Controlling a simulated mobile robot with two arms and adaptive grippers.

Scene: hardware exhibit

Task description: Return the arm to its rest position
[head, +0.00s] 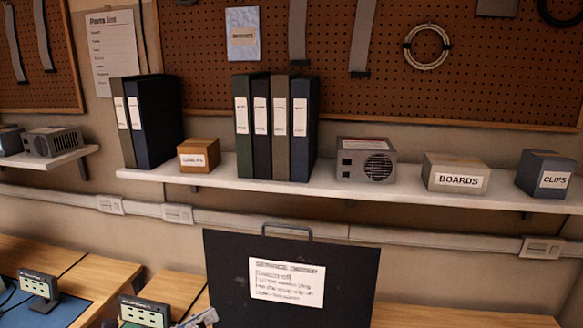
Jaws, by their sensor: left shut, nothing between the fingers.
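Only a small grey tip of my left gripper (207,316) shows at the bottom edge, just left of the black case with a handle (230,290). The gripper is shut with nothing in it. The rest of the left arm is out of the picture. My right gripper is not in view.
Wooden benches run along the bottom, with a small device with sockets (145,312) left of the gripper and another (38,285) farther left. A white wall shelf (220,180) holds binders, boxes and a power supply (365,162). A pegboard (480,85) hangs above.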

